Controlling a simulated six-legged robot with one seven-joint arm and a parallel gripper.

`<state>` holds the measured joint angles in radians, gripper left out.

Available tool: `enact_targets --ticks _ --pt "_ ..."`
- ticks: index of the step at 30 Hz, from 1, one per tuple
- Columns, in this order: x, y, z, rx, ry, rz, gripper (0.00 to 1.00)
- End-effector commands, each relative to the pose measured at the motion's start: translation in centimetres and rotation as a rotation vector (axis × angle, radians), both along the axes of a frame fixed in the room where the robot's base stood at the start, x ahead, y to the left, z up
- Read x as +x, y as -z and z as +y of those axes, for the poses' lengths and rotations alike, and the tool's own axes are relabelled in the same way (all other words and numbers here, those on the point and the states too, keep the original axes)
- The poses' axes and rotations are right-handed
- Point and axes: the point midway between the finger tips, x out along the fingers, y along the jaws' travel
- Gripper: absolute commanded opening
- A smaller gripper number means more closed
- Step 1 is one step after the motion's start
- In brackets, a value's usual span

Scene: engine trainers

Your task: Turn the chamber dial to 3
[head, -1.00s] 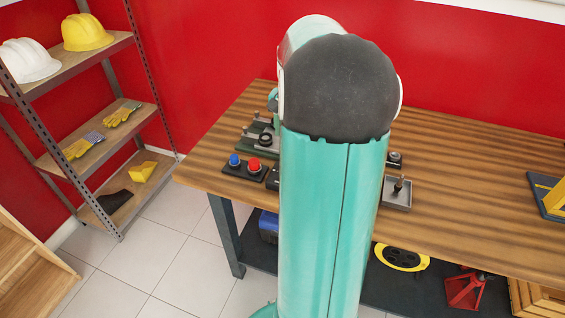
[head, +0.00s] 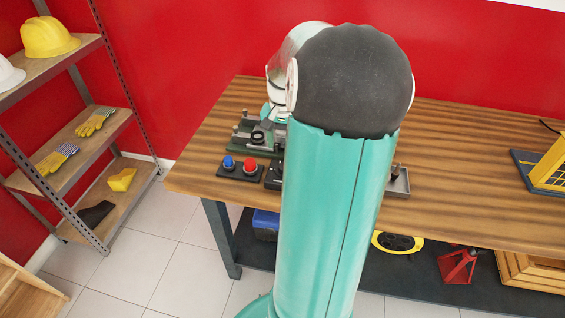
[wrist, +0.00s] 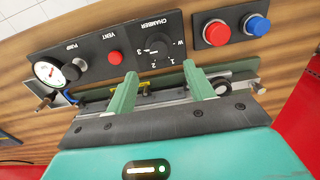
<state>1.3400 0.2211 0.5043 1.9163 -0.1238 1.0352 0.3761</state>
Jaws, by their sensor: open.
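The chamber dial (wrist: 160,46) is a black knob on a dark panel, with its label and numbers upside down in the wrist view. I cannot tell which number it points to. My gripper (wrist: 163,84) is open, its two green fingers apart and empty. The fingertips appear just below the dial in the picture, with no clear contact. In the head view my own arm hides the gripper and dial; only the edge of a dark panel (head: 273,176) shows.
Beside the dial are a red vent button (wrist: 115,58) and a pump gauge (wrist: 48,71). A box with red and blue buttons (wrist: 236,27) sits to the right. A metal fixture (head: 258,138) stands behind on the wooden bench (head: 450,190). The bench's right half is mostly clear.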

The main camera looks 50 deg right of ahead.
Motion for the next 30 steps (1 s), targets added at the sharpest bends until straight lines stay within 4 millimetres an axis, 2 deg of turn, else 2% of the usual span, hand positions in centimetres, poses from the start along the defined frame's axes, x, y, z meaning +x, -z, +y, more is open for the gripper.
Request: enact_targets --ticks 6,12,17,24,26,30 --pt "-0.1 4.5 0.0 0.005 0.003 0.001 0.53" --pt "0.0 7.6 0.0 0.002 0.006 0.0 0.53" --pt "0.1 8.6 0.0 0.0 0.005 -0.001 0.53" --pt "0.2 8.7 0.0 -0.001 0.005 -0.001 0.53" --pt "0.2 8.6 0.0 -0.001 0.005 -0.001 0.45" --pt "0.2 8.6 0.0 -0.001 0.005 -0.001 0.18"
